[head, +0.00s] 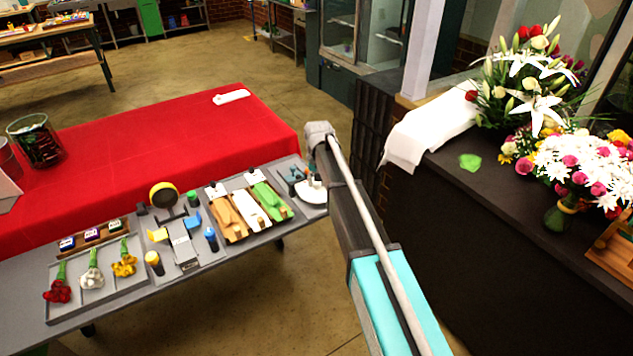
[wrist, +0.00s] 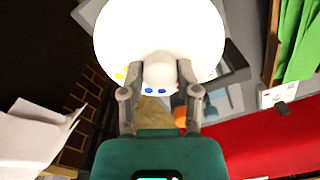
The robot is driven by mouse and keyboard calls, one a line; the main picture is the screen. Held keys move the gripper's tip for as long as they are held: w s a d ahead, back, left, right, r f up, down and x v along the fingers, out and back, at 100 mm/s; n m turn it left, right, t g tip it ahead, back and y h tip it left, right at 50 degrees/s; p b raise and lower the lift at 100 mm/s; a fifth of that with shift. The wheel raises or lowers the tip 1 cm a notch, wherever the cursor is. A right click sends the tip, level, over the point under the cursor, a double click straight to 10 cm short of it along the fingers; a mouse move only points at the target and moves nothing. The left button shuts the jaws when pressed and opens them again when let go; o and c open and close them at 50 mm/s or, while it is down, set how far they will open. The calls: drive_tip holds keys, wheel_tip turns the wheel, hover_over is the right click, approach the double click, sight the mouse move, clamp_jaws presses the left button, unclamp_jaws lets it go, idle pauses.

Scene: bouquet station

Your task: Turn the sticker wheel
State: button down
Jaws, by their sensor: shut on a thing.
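The sticker wheel is a white round disc (wrist: 160,25) with a white knob (wrist: 160,76) in the wrist view. In the head view the white wheel (head: 313,193) sits at the right end of the grey table, partly hidden by my arm. My gripper is hard to make out there.
The grey table (head: 100,318) holds flower bunches, a tape dispenser and a tray with coloured paper strips (head: 250,208). A red-covered table (head: 140,135) stands behind. A dark counter (head: 450,200) with a white cloth (head: 425,130) and bouquets is at right.

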drive_tip(key=m, duration=0.5)
drive_tip(key=shift+s+m, duration=0.1)
drive_tip(key=shift+m, duration=0.3)
drive_tip(key=m, duration=0.4)
drive_tip(key=shift+m, duration=0.4)
drive_tip(key=shift+c, duration=1.7)
unclamp_jaws()
